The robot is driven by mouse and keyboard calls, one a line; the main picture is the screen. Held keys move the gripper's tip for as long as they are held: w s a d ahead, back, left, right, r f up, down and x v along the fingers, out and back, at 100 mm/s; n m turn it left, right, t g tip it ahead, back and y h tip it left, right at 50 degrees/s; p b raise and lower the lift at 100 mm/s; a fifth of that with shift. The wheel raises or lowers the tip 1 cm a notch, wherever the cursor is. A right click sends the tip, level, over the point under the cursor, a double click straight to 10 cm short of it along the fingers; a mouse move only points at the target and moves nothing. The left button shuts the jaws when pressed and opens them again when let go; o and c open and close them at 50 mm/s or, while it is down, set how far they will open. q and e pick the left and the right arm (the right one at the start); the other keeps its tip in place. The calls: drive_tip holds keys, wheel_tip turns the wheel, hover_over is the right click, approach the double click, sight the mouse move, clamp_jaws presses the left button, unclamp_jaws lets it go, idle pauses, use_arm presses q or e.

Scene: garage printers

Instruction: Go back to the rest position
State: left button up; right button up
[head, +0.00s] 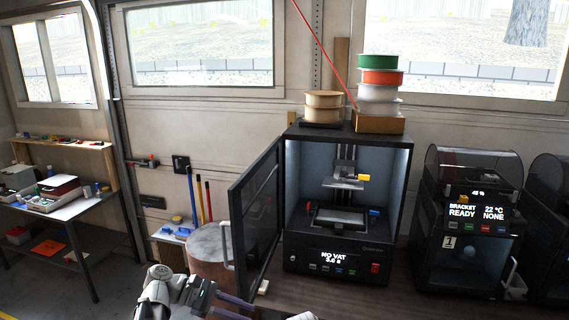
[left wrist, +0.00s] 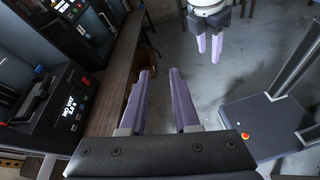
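My left gripper (head: 235,304) is at the bottom edge of the head view, in front of the bench and apart from the printer. In the left wrist view my left gripper (left wrist: 160,72) has its two purple fingers apart with nothing between them. My right gripper (left wrist: 209,45) shows at the top of that view, over the floor. Its two purple fingers stand a little apart and nothing is seen between them.
A resin printer (head: 348,210) with its door (head: 256,215) swung open to the left stands on the bench (head: 395,304). Its screen reads NO VAT. A BRACKET printer (head: 467,225) stands to its right. Spools (head: 380,77) are stacked on top. A barrel (head: 208,258) is left.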

use_arm(q)
drive_tip(key=s+d+f+m+y+b, duration=0.2)
drive_tip(key=s+f+m+y+b, duration=0.2)
drive_tip(key=f+m, duration=0.5)
drive_tip(key=s+d+f+m+y+b, duration=0.2)
drive_tip(key=s+f+m+y+b, duration=0.2)
drive_tip(key=s+f+m+y, duration=0.4)
wheel_tip(320, 180, down, 6)
drive_tip(key=m+y, duration=0.1)
drive_tip(key=y, duration=0.1)
drive_tip(key=shift+s+d+r+t+y, duration=0.15)
drive_tip(key=shift+d+r+t+y, duration=0.05)
drive_tip(key=shift+d+t+y, duration=0.1)
drive_tip(key=shift+r, duration=0.1)
